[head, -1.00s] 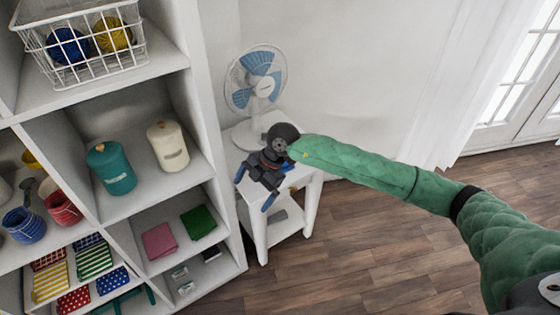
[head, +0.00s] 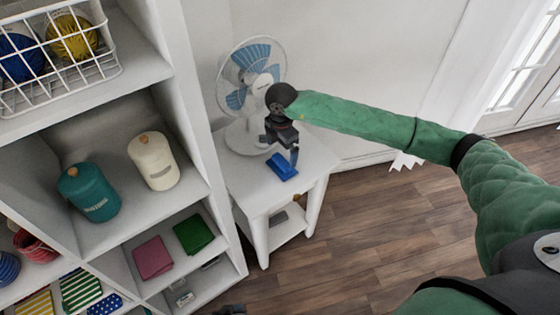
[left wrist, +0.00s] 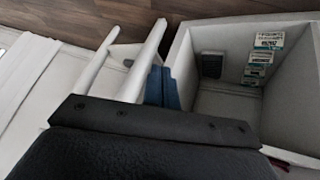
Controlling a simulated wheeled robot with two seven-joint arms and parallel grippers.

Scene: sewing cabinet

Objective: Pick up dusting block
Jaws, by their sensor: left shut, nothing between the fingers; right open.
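A blue block (head: 283,168), which looks like the dusting block, lies on top of the small white side table (head: 312,160) in the head view. My right gripper (head: 287,150) points down just above and behind it. It is open; one dark finger shows close to the block's right side, and I cannot tell whether it touches. My left gripper (head: 230,309) barely shows at the bottom edge of the head view. In the left wrist view its blue fingertips (left wrist: 162,88) are together with nothing between them, beside a white shelf compartment.
A blue-bladed fan (head: 250,78) stands at the back of the table. Wooden floor (head: 390,225) is clear on the right.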

